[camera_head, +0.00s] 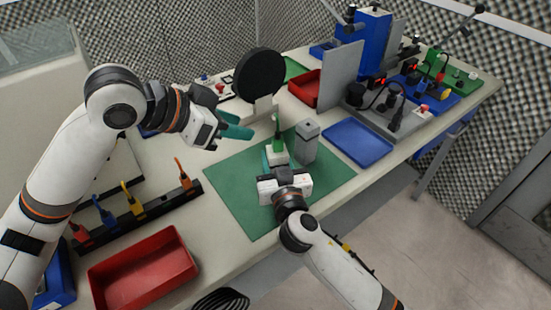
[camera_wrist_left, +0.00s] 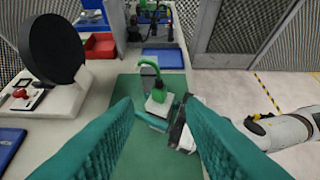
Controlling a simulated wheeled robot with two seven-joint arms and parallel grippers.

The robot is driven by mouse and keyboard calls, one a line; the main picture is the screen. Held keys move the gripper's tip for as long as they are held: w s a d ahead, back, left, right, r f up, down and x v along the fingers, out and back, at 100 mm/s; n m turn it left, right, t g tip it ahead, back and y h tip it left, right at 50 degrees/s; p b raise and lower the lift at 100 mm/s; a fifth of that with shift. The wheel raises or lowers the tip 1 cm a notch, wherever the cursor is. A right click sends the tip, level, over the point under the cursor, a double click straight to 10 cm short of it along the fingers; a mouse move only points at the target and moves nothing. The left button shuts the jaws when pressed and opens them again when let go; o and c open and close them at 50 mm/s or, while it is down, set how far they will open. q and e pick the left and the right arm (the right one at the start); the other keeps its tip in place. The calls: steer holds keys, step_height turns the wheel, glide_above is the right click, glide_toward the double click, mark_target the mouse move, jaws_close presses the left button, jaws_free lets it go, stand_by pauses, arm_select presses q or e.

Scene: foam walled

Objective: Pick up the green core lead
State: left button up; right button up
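The green core lead (camera_head: 279,142) stands upright on a small pale block (camera_head: 276,157) on the green mat (camera_head: 232,190). In the left wrist view the lead (camera_wrist_left: 160,88) has a green plug body and a cable curving over to the left at its top. My left gripper (camera_head: 238,126) is open and empty, raised left of the lead; its teal fingers spread wide in the wrist view. My right gripper (camera_head: 272,160) is low at the mat, its teal fingers at the pale block below the lead. Whether they grip the block is unclear.
A grey upright block (camera_head: 307,141) stands right behind the lead. A black disc on a stand (camera_head: 258,75) is behind my left gripper. A black rack (camera_head: 140,216) with coloured leads and a red tray (camera_head: 143,272) are at left. A blue tray (camera_head: 358,142) is right.

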arm_select(q)
steer(key=shift+o, duration=0.2)
arm_select(e)
steer(key=shift+c, duration=1.1)
arm_select(q)
steer(key=shift+o, duration=1)
steer(key=w+d+r+m+t+h, duration=0.1)
steer(key=w+d+r+t+h, duration=0.3)
steer(key=r, duration=0.5)
steer(key=w+d+r+t+h, duration=0.2)
steer(key=w+d+r+t, duration=0.15)
steer(key=w+r, duration=0.35)
steer(key=s+d+r+m+g+h, duration=0.75)
steer(key=s+d+m+g, duration=0.5)
steer(key=m, duration=0.65)
steer(key=m+g+y, duration=0.1)
steer(key=m+y, duration=0.4)
steer(key=y, duration=1.7)
glide_above(278, 137)
step_height(278, 137, down, 20)
steer(key=f, duration=0.5)
steer(key=shift+w+d+f, duration=0.1)
steer(key=shift+w+f, duration=0.05)
steer(key=shift+w, duration=0.2)
steer(key=shift+s+f, duration=0.15)
steer(key=shift+f, duration=3.05)
jaws_close()
step_height(278, 137, up, 10)
steer(key=shift+r, duration=0.1)
